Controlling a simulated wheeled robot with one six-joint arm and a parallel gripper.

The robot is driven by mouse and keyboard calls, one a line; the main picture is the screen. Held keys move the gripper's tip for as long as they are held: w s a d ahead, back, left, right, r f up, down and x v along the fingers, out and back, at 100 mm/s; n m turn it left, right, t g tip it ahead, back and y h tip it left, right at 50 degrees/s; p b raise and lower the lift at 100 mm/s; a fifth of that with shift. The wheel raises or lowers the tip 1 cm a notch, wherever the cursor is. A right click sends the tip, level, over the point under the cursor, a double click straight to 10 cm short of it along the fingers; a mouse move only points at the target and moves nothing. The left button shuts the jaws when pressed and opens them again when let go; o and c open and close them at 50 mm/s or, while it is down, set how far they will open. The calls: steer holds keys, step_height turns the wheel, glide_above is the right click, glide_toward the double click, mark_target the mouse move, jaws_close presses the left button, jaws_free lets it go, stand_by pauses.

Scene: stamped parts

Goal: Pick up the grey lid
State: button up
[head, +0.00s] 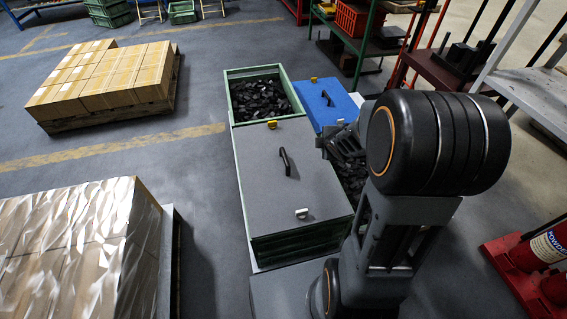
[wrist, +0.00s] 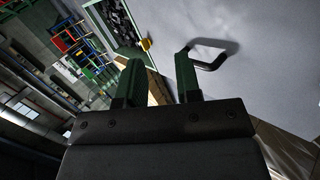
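The grey lid (head: 258,165) lies flat on a green crate (head: 298,243). A black bar handle (head: 286,162) stands near its middle, with a yellow clip at the far edge and a pale clip at the near edge. In the wrist view the lid (wrist: 265,75) fills the right side, and its handle (wrist: 212,60) is just beyond the right finger. My gripper (wrist: 157,65) is open, with its two green fingers apart and nothing seen between them. In the head view, my gripper is partly hidden by my arm, to the right of the handle.
An open green crate of dark parts (head: 262,98) stands behind the lid. A blue lid (head: 325,102) is behind right, and more dark parts (head: 352,181) lie right of the grey lid. Pallets of boxes (head: 105,80) and wrapped cartons (head: 75,240) stand left, with clear floor between.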

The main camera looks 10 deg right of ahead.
steer(key=f+n+y, duration=0.3)
steer(key=n, duration=0.2)
steer(key=a+f+n+t+y+p, duration=0.1)
steer(key=f+n+y, duration=0.1)
steer(key=n+y, duration=0.1)
steer(key=a+f+n+y, duration=0.1)
steer(key=f+n+y, duration=0.2)
steer(key=n, duration=0.3)
steer(key=shift+s+a+f+n+t, duration=0.15)
steer(key=shift+s+f+n+t, duration=0.05)
steer(key=shift+f+n+t, duration=0.1)
steer(key=shift+a+f+n+y, duration=0.2)
steer(key=shift+a+n+y, duration=0.1)
steer(key=shift+y, duration=0.1)
steer(key=b, duration=0.2)
glide_toward(285, 157)
steer(key=w+f, duration=0.1)
steer(key=w+a+f, duration=0.1)
steer(key=shift+w+a+f, duration=0.25)
steer(key=shift+w+f, duration=0.1)
steer(key=shift+a+b+x, duration=0.2)
steer(key=shift+b+x, duration=0.45)
steer(key=shift+x, duration=2.65)
steer(key=shift+s+r, duration=0.1)
steer(key=shift+r, duration=0.05)
jaws_close()
steer(key=shift+r, duration=0.1)
